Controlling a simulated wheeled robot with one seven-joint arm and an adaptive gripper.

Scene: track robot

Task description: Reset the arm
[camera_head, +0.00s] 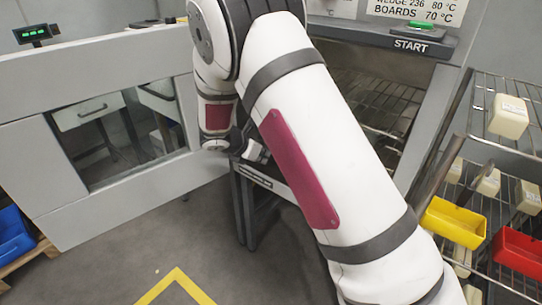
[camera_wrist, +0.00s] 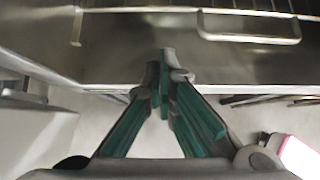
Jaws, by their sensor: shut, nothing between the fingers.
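My gripper (camera_wrist: 163,75) shows in the wrist view with its two dark fingers and green pads meeting at the tips. It is shut and empty, close to a metal edge (camera_wrist: 200,75) of what looks like the oven opening. In the head view my white arm with dark red panels crosses the middle, and the gripper's fingers are mostly hidden behind it, near the open front of the oven (camera_head: 375,95).
A green START button (camera_head: 421,25) sits on the ledge above the oven. A wire rack (camera_head: 500,85) at right holds several cream blocks, a yellow bin (camera_head: 453,222) and a red bin (camera_head: 518,252). A blue bin (camera_head: 12,232) stands at far left.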

